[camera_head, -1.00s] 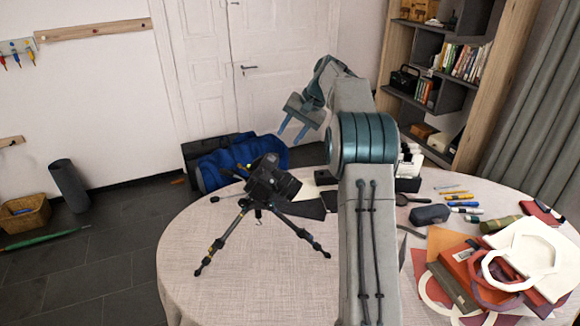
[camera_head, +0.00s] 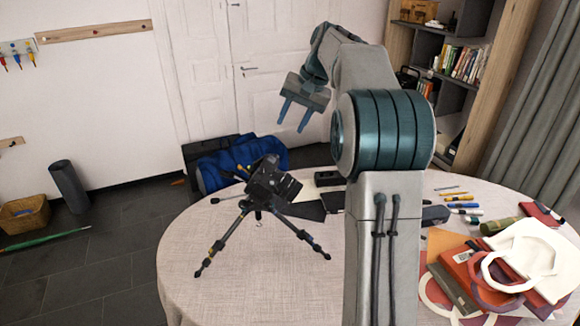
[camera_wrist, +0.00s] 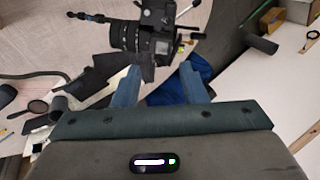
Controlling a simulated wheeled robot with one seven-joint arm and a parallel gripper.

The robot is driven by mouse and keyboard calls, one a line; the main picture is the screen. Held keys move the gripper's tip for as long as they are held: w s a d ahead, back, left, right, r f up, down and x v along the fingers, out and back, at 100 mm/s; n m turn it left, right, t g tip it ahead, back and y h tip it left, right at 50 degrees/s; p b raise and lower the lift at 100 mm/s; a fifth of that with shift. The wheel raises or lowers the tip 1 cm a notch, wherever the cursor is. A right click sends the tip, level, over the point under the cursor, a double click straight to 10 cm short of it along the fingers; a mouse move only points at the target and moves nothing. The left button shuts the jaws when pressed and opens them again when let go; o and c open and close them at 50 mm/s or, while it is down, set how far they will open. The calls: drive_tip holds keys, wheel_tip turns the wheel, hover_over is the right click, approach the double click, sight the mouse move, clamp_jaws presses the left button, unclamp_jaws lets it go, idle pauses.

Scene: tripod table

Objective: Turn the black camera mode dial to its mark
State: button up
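The black camera (camera_head: 268,184) sits tilted on a small black tripod (camera_head: 232,228) on the round table, in the head view. It also shows upper middle in the wrist view (camera_wrist: 150,36), its lens pointing left. The mode dial is too small to make out surely. My gripper (camera_head: 293,118) is open and empty, above and to the right of the camera in the head view. In the wrist view its two blue fingers (camera_wrist: 160,80) are spread apart below the camera, touching nothing I can see.
The table (camera_head: 290,285) has bare cloth in front of the tripod. Pens (camera_head: 462,203), books (camera_head: 470,275) and a white ring-shaped piece (camera_head: 500,272) lie at the right. A blue bag (camera_head: 225,160) lies on the floor behind. My arm hides part of the table.

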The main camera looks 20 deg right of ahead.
drive_tip(key=s+a+f+n+h, duration=0.1)
drive_tip(key=s+a, duration=0.2)
drive_tip(key=s, duration=0.6)
drive_tip(key=s+a+n+h, duration=0.1)
drive_tip(key=s+a, duration=0.2)
drive_tip(key=s, duration=0.6)
drive_tip(key=shift+a+f, duration=0.15)
drive_tip(key=shift+f, duration=0.2)
drive_tip(key=shift+w, duration=0.1)
